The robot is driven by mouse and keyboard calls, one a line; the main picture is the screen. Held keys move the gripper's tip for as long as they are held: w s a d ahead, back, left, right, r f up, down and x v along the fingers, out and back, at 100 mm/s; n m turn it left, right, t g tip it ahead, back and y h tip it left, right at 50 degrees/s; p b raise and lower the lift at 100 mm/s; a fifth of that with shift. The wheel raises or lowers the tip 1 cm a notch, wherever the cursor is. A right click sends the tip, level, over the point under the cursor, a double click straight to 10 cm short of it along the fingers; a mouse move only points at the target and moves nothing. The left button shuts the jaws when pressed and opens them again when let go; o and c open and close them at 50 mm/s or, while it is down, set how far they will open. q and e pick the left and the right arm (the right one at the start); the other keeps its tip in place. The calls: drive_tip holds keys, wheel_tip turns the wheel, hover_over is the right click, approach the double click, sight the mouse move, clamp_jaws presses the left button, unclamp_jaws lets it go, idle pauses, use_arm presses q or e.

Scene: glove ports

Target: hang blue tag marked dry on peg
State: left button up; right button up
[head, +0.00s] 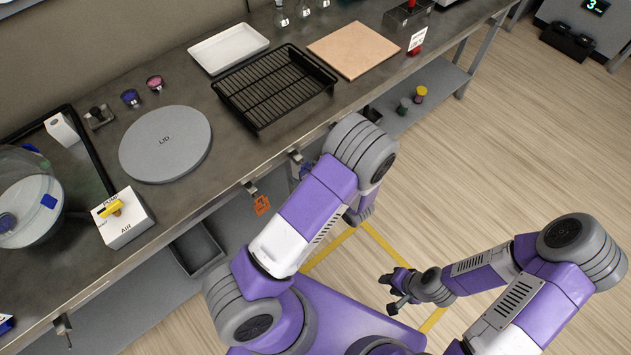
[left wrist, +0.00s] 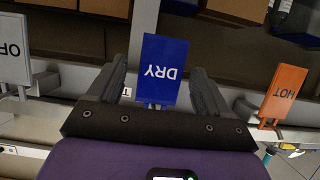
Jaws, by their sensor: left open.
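The blue tag (left wrist: 165,68) marked DRY shows upside down in the left wrist view, between the fingers of my left gripper (left wrist: 160,66). The fingers are open, with a gap on each side of the tag. The lower end of the tag is near the pale rail, and I cannot tell what bears it. In the head view my left arm hides my left gripper and most of that spot. My right gripper (head: 387,293) is open and empty over the floor. A peg (head: 250,188) sticks out from the bench's front edge.
An orange HOT tag (left wrist: 285,92) hangs to the right and a grey tag (left wrist: 12,50) to the left. The bench holds a round lid (head: 165,160), a black rack (head: 272,100), a white tray (head: 228,62) and an AIR box (head: 125,230). The floor at right is clear.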

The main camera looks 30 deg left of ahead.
use_arm(q)
drive_tip(key=shift+w+a+f, duration=0.2)
drive_tip(key=shift+a, duration=0.3)
drive_tip(key=c, duration=1)
drive_tip(key=shift+r, duration=0.1)
drive_tip(key=shift+r+p, duration=0.15)
drive_tip(key=shift+p, duration=0.15)
drive_tip(key=shift+s+d, duration=0.1)
drive_tip(key=shift+d, duration=0.1)
drive_tip(key=shift+s+d, duration=0.25)
drive_tip(key=shift+d, duration=0.3)
